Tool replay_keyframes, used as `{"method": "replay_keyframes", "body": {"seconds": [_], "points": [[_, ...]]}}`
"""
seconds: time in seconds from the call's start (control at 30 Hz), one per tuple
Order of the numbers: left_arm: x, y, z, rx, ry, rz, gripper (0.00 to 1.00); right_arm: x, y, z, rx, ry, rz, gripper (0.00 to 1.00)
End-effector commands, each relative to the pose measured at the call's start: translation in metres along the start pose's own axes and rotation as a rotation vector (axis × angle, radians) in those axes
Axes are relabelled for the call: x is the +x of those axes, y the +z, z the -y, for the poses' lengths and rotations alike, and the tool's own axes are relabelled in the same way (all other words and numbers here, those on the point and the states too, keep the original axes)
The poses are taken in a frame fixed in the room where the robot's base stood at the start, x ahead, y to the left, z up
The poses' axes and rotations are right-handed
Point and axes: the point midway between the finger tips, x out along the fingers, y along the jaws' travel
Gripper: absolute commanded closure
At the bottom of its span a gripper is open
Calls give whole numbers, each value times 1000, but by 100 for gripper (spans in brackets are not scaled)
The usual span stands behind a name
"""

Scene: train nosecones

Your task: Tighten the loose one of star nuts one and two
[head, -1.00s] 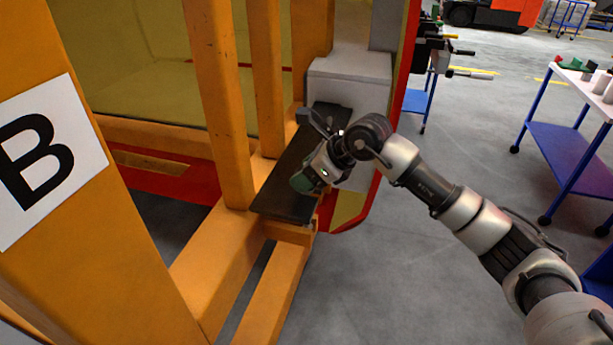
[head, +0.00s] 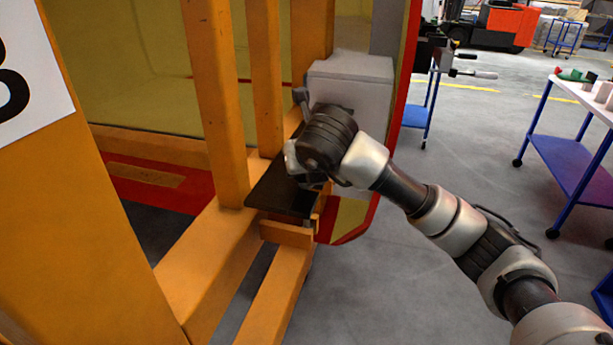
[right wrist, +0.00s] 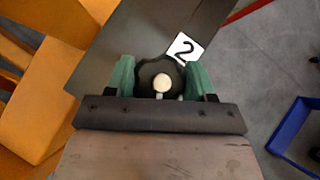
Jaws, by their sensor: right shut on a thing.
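In the right wrist view a black star nut (right wrist: 150,72) with a pale round centre sits on a dark plate, beside a white label (right wrist: 185,47) reading 2. My right gripper (right wrist: 161,82) is shut on this nut, with a green finger on each side of it. In the head view my right arm reaches to the dark plate (head: 280,196), and its wrist hides the nut and fingertips. A dark knob (head: 301,96) stands up at the far side of the plate; I cannot tell whether it is star nut one. My left gripper is not in view.
Orange frame posts (head: 219,100) stand left of the plate, and a grey box (head: 352,88) stands behind it. A blue trolley (head: 572,160) is at the right. The grey floor between is clear.

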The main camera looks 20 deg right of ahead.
Motion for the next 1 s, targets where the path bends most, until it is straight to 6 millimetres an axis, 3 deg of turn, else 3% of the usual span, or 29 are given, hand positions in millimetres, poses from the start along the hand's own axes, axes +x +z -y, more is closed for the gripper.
{"method": "replay_keyframes", "body": {"seconds": [0.1,0.4,0.7,1.0], "points": [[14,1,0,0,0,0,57,2,-1,-1,67,-67,4,70],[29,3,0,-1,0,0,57,1,-1,-1,196,-195,0,70],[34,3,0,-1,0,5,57,0,0,0,251,-250,-1,70],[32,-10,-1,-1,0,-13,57,0,0,0,256,-255,-2,70]]}}
